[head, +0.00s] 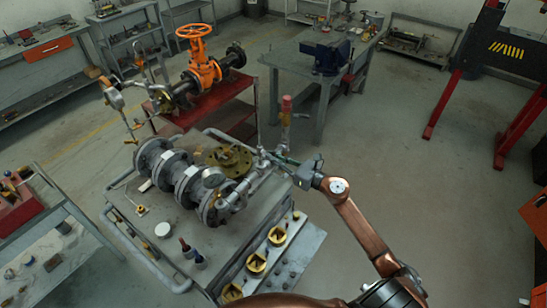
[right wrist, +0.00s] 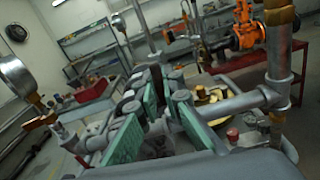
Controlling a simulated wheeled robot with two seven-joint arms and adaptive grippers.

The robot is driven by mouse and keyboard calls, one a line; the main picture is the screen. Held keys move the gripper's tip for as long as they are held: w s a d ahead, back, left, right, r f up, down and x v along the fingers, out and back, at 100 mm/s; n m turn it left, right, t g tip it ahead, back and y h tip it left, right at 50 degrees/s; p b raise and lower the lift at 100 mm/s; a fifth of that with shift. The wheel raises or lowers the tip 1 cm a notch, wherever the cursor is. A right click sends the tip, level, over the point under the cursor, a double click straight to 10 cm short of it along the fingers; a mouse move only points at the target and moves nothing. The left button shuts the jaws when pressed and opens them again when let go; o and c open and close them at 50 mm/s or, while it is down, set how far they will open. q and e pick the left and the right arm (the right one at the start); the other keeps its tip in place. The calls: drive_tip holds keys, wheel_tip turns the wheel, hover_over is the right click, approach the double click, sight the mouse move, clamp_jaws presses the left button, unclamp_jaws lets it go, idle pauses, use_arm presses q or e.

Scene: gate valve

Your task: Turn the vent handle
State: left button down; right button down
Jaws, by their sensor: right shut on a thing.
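My right gripper (head: 279,159) reaches in from the right at the end of a copper-coloured arm. Its green-padded fingers are at the pipework on the right end of the flanged valve assembly (head: 182,180). In the right wrist view the green pads of the right gripper (right wrist: 158,122) stand on either side of small grey fittings. The gripper is shut on the vent handle, which the fingers mostly hide; its exact shape and angle cannot be told. My left gripper is not in view.
The assembly lies on a grey cart (head: 150,213) with yellow-lined holders and small bottles. A vertical pipe with a red top (head: 286,104) rises close behind the gripper. An orange gate valve (head: 203,66) stands on a red cart behind.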

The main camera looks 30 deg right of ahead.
drive_tip(key=shift+m, duration=0.3)
drive_tip(key=m+p, duration=0.2)
drive_tip(key=m, duration=0.1)
drive_tip(key=shift+r+m, duration=0.15)
drive_tip(key=shift+m, duration=0.15)
drive_tip(key=m+p, duration=0.3)
drive_tip(key=m, duration=0.1)
drive_tip(key=m+p, duration=0.2)
drive_tip(key=m, duration=0.3)
drive_tip(key=shift+p, duration=0.4)
drive_tip(key=shift+m+p, duration=1.05)
drive_tip(key=shift+m, duration=0.75)
